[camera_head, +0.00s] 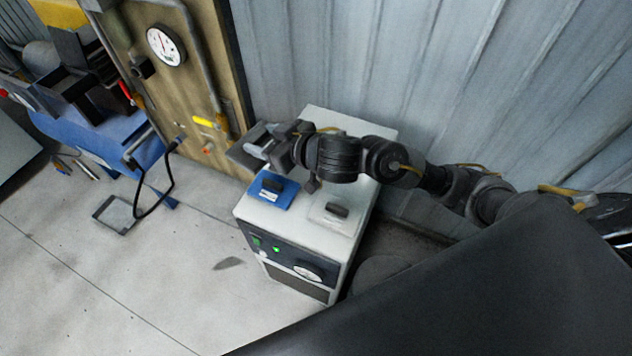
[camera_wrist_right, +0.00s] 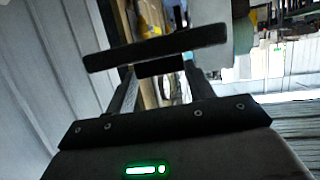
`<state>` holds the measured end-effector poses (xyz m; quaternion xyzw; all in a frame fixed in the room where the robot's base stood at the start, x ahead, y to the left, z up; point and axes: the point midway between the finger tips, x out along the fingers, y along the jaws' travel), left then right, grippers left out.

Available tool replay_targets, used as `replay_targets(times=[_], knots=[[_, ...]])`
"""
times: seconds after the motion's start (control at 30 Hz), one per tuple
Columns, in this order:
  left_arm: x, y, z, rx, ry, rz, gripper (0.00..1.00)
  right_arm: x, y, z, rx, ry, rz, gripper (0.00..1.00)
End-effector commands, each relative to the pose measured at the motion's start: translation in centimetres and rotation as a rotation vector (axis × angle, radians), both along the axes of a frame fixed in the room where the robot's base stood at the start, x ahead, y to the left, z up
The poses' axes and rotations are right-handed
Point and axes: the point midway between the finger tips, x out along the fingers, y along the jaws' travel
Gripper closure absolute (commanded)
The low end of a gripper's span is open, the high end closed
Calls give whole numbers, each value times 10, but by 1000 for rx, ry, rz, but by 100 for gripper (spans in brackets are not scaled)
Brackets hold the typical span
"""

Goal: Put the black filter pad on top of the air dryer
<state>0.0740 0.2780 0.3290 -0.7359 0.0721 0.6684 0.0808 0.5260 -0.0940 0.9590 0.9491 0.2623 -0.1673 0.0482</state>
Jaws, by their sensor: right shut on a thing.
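The air dryer (camera_head: 297,232) is a white upright cabinet with a dark front panel, green lights and a dial. My right gripper (camera_head: 262,143) reaches in from the right above the dryer's back left part. It is shut on the black filter pad (camera_head: 241,157), which shows only partly at the fingertips. In the right wrist view the pad (camera_wrist_right: 155,46) is a thin dark slab seen edge-on, with its short grip block (camera_wrist_right: 160,67) between the fingers. My left gripper is not in view.
On the dryer's top lie a blue pad (camera_head: 267,195) and a white pad (camera_head: 328,220), each with a dark grip. A tan panel (camera_head: 195,85) with a gauge and pipes stands behind left. A corrugated wall (camera_head: 400,70) is close behind. Blue machinery (camera_head: 90,130) stands at far left.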

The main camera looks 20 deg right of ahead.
Motion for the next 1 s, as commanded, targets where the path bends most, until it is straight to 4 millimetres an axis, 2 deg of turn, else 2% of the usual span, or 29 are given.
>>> replay_targets(times=[0.03, 0.1, 0.2, 0.33, 0.43, 0.67, 0.77, 1.0], knots=[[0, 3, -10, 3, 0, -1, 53, 18, -11, -13, -3, 1, 17, 68], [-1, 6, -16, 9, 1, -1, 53, 36, -27, -27, -1, 7, 65, 68], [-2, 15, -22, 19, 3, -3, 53, 54, -49, -42, 0, 8, 120, 68], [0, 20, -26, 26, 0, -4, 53, 66, -77, -55, 1, 7, 164, 68], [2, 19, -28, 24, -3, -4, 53, 70, -91, -59, 2, 5, 181, 68], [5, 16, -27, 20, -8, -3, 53, 71, -100, -62, 3, 5, 189, 68], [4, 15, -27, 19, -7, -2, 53, 68, -111, -67, 2, 7, 187, 68], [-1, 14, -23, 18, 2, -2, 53, 53, -169, -93, -2, 9, 186, 68]])
